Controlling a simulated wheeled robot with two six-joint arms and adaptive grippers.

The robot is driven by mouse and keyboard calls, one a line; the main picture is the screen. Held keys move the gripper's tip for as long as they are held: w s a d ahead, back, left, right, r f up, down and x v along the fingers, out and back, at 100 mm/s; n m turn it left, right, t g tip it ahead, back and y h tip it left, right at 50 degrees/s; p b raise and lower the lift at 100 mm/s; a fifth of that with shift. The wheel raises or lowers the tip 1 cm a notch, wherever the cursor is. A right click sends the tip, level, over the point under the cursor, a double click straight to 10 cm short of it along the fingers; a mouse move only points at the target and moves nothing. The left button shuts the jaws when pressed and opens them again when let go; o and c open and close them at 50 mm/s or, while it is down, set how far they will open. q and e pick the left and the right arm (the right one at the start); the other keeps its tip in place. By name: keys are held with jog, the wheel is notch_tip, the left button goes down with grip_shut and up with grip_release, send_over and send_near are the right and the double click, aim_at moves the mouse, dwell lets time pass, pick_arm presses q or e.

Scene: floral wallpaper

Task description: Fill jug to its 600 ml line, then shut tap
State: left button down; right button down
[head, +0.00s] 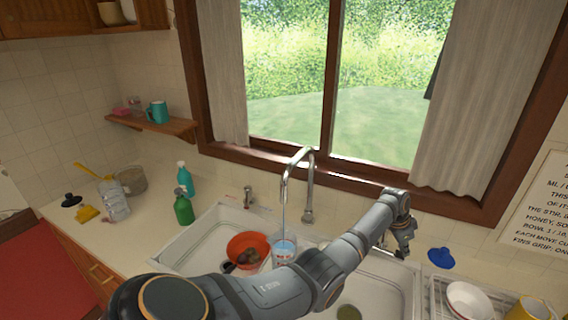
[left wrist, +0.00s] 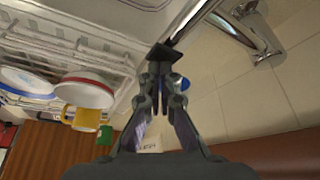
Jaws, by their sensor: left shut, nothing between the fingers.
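A clear jug (head: 284,252) with bluish contents stands in the left basin, under the spout of the chrome tap (head: 307,190). A thin pale stream seems to run from the spout into it. Its markings and level are too small to read. My left arm crosses in front of the jug's lower part. My left gripper (head: 405,243) is over the back of the right basin. In the left wrist view its fingers (left wrist: 161,60) are shut and empty, beside a chrome lever (left wrist: 190,20); I cannot tell whether they touch it. My right gripper is not in view.
An orange bowl (head: 246,240) with brown things sits left of the jug. Green bottles (head: 184,208) stand on the left counter. A dish rack (head: 438,290) with a white bowl (head: 468,298) and yellow mug (head: 527,308) is at right. A blue funnel-like thing (head: 440,258) lies behind it.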

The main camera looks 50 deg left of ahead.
pick_arm(q)
jog(key=shift+f, duration=0.3)
dwell(4.5)
jog(key=shift+f+b, duration=0.4)
jog(key=shift+b, duration=0.1)
jog(key=shift+s+d+f, duration=0.1)
jog(key=shift+f, duration=0.15)
jog(key=shift+w+d+r+b, duration=0.1)
jog(key=shift+w+d+b, duration=0.3)
jog(key=shift+d, duration=0.25)
jog(key=shift+w+d+r+b, duration=0.1)
jog(key=shift+w+d+b, duration=0.25)
jog(key=shift+d, duration=0.25)
notch_tip(320, 180, up, 7)
jog(key=p, duration=0.6)
jog(key=shift+p, duration=0.4)
